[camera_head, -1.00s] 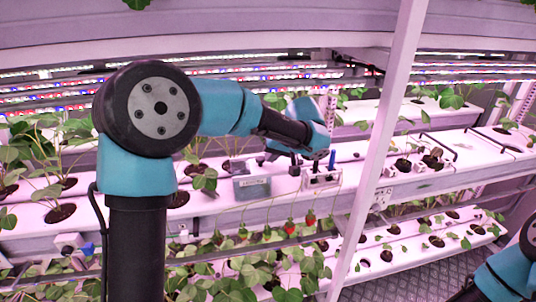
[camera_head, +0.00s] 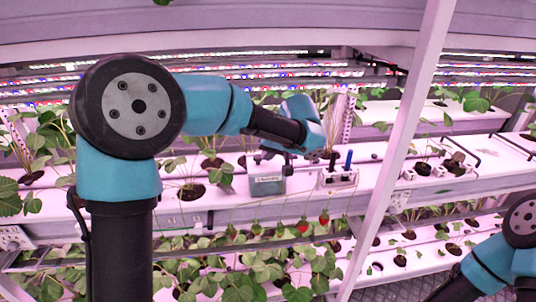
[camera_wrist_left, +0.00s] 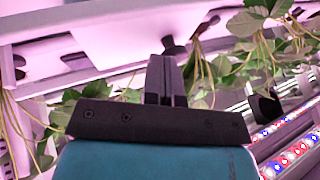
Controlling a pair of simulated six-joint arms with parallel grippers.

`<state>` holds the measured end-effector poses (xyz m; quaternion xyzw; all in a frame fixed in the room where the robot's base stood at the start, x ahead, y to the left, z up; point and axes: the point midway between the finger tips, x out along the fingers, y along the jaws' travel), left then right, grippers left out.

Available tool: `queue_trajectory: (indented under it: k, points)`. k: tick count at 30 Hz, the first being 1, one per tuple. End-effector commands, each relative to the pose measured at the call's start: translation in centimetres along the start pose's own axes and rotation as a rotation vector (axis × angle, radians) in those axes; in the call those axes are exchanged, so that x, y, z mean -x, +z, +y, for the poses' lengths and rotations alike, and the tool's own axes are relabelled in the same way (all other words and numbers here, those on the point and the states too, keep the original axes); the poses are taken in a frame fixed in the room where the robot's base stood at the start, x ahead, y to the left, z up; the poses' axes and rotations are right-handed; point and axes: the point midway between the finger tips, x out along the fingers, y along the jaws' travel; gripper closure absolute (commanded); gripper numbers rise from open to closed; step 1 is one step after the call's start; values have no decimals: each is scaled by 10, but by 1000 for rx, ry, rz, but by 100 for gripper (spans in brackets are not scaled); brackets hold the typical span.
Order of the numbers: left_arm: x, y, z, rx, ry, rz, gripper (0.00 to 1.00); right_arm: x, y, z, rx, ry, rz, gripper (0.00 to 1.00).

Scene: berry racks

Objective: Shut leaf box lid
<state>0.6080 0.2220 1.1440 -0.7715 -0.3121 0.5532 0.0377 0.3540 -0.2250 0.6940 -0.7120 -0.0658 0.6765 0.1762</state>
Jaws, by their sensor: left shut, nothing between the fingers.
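A black knob-like piece (camera_wrist_left: 173,45) shows just beyond the fingertips. My right gripper is out of view.
A white holder (camera_head: 338,179) with a blue upright item stands right of the box. Potted plants line the shelf (camera_head: 225,212). Red strawberries (camera_head: 324,219) hang below the front edge. A slanted white post (camera_head: 402,130) stands to the right.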

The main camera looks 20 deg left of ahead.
Motion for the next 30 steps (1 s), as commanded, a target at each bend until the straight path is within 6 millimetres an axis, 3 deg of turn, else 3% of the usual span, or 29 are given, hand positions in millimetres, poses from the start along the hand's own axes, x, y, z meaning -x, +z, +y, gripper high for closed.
queue_trajectory:
  k: [15,21,30]
  points:
    - [81,-1,-2,5,8,7,100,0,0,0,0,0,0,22]
    - [92,-2,-3,6,7,5,100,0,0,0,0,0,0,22]
    - [92,-1,-2,4,7,4,100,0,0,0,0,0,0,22]
